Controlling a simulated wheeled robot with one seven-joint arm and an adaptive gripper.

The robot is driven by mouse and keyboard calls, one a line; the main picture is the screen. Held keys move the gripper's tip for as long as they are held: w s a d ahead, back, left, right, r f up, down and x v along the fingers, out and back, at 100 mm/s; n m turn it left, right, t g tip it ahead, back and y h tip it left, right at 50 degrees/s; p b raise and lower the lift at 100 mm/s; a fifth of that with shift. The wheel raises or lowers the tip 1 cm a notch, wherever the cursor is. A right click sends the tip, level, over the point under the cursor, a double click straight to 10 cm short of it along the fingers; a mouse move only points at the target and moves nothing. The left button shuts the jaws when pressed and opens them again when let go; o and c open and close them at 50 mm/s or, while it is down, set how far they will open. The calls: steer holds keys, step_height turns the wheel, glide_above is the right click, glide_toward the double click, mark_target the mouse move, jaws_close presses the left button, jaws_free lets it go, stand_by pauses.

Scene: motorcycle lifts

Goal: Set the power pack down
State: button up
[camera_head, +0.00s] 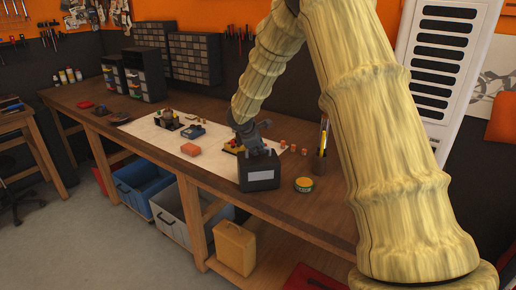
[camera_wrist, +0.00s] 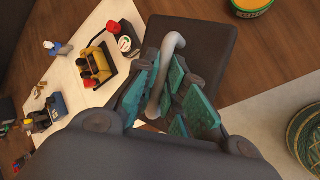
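The power pack is a dark box with a pale label on its front and a grey loop handle on top. In the head view the power pack (camera_head: 259,174) is upright at the front of the workbench, by the pale mat's edge. I cannot tell whether its base touches the bench. My gripper (camera_head: 250,143) is directly above it. In the wrist view the power pack (camera_wrist: 205,45) lies beyond my fingers. The teal finger pads of my gripper (camera_wrist: 168,90) close around the handle from both sides. The fingers hide part of the box.
A round yellow-green tin (camera_head: 304,184) stands just right of the pack. A pen holder (camera_head: 319,162) is behind it. The bench's front edge (camera_head: 215,188) is close. Bins stand below.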

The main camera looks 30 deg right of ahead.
steer(key=o, duration=0.4)
steer(key=b+v, duration=0.3)
steer(key=v, duration=0.9)
steer(key=s+a+f+m+g+y, duration=0.15)
steer(key=s+a+f, duration=0.4)
steer(key=f, duration=0.65)
steer(key=s+a+f+m+y, duration=0.1)
steer(key=s+a+f+y, duration=0.35)
steer(key=f, duration=0.75)
steer(key=s+a+f+m+g, duration=0.1)
steer(key=s+a+f+m, duration=0.1)
steer(key=s+a+f, duration=0.7)
steer(key=s+a+f+m, duration=0.1)
steer(key=s+f+m, duration=0.1)
steer(key=s+f, duration=0.4)
steer(key=s+a+f+m+g, duration=0.1)
steer(key=s+f+m, duration=0.2)
steer(key=s, duration=1)
steer(key=s+a+f+m, duration=0.1)
steer(key=s+f+m, duration=0.2)
steer(key=s+f, duration=0.6)
steer(key=shift+s+f, duration=0.4)
steer(key=shift+s, duration=0.35)
steer(key=shift+g, duration=0.25)
